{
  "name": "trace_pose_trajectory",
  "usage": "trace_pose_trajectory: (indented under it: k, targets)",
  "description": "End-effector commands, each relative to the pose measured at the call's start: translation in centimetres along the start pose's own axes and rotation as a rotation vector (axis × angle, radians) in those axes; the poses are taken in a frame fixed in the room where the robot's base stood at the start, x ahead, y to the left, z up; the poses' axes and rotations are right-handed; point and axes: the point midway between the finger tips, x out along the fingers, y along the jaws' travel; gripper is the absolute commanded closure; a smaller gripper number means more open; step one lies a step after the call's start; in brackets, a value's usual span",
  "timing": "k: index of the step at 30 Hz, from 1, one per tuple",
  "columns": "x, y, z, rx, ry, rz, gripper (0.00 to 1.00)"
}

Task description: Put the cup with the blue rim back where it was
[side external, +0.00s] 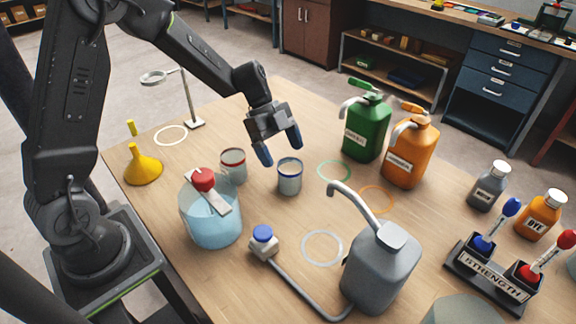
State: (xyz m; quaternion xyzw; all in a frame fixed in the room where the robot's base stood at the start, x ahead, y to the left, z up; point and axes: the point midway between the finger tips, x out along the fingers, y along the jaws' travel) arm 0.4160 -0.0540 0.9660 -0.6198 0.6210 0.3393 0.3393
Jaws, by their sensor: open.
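The cup with the blue rim (289,180) stands upright on the wooden table, near the middle. It is a small grey-white cup. My gripper (280,152) is open, with its two blue fingertips apart. It is just above and behind the cup in the picture, and nothing shows between its fingers. I cannot tell whether a fingertip touches the rim. A similar cup with a red rim (233,166) stands upright to the left, behind the clear tub.
A tub of blue liquid (211,220) holds a red-knobbed lid piece. Green (364,130), orange (409,155) and grey (380,270) jugs stand to the right. Rings mark the table: white (171,127), green (334,161), orange (377,187), white (322,232). A yellow funnel (142,170) is at left.

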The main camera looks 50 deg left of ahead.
Motion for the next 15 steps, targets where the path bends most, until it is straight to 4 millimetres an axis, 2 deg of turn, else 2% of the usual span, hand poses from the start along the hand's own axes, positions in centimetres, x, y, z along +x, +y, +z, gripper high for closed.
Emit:
trace_pose_trajectory:
  k: [1, 6, 10, 15]
  targets:
    - [-1.3, -0.1, 0.0, 0.001, -0.002, -0.006, 0.16]
    - [-4.3, -0.1, 0.1, -0.001, -0.001, -0.004, 0.16]
    - [-5.8, 0.0, 0.0, 0.0, 0.0, -0.001, 0.16]
    - [-6.5, 0.0, 0.0, -0.001, -0.001, 0.0, 0.16]
